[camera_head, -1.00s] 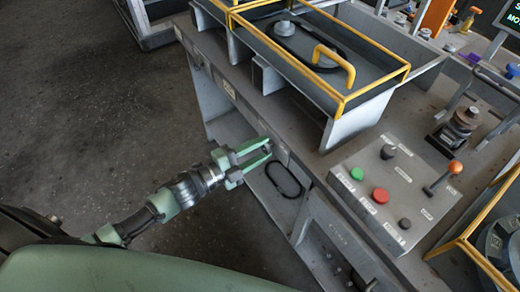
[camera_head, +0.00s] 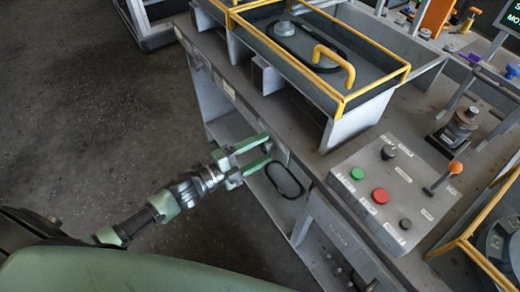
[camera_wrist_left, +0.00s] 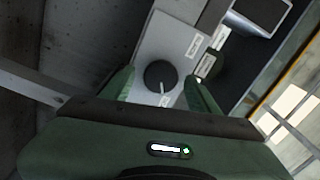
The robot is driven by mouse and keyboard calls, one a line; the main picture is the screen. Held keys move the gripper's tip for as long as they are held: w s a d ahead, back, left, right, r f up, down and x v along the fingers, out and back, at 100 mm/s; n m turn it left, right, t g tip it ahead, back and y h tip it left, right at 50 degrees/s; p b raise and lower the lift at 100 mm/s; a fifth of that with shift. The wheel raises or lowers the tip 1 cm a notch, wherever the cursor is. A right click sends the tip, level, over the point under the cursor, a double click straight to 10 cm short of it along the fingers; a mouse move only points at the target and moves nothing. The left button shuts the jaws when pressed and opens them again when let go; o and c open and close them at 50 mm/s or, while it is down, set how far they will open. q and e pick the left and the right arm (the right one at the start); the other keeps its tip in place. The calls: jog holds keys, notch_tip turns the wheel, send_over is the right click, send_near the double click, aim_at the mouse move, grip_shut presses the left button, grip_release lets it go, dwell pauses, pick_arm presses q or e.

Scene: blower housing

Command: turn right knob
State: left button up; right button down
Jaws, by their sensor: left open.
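In the left wrist view, a round black knob (camera_wrist_left: 160,75) with a pale pointer line sits on a light grey labelled plate (camera_wrist_left: 165,45). My left gripper (camera_wrist_left: 160,88) is open, with one finger on each side of the knob. I see no clear contact. In the head view, my left gripper (camera_head: 268,149) has its green fingertips at the front face of the bench (camera_head: 300,165). The knob between the fingers cannot be made out there. My right gripper is not in view.
A control box (camera_head: 345,200) on the bench carries a dark knob (camera_head: 388,152), a green button (camera_head: 357,174), a red button (camera_head: 380,196) and an orange-tipped lever (camera_head: 455,168). The floor (camera_head: 100,150) at left is clear.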

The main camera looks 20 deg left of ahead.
pick_arm(q)
jog(key=b+v, duration=0.1)
jog(key=v, duration=0.6)
jog(key=shift+s+a, duration=0.25)
jog(key=shift+s, duration=0.1)
jog(key=s+a+f+n+g+y, duration=0.1)
jog(key=s+a+f+n+y, duration=0.2)
jog(key=f, duration=0.7)
jog(key=a+f+n+g+y, duration=0.1)
jog(key=a+f+n+y, duration=0.3)
jog(key=f, duration=0.5)
jog(key=s+a+f+n+g+y, duration=0.1)
jog(key=s+a+f+n+y, duration=0.3)
jog(key=f, duration=0.6)
jog(key=s+d+f+n+g, duration=0.2)
jog(key=s+f+n+g, duration=0.35)
jog(key=s+f, duration=0.65)
jog(key=s+d+f+n+g, duration=0.2)
jog(key=s+f, duration=0.2)
jog(key=s, duration=0.4)
jog(key=s+d+f+n+g, duration=0.1)
jog(key=s+d+f+g, duration=0.1)
jog(key=s, duration=0.7)
notch_tip(320, 180, down, 3)
jog(key=shift+d+r+n+g, duration=0.15)
jog(key=shift+d+n+g, duration=0.2)
jog(key=shift+d, duration=0.45)
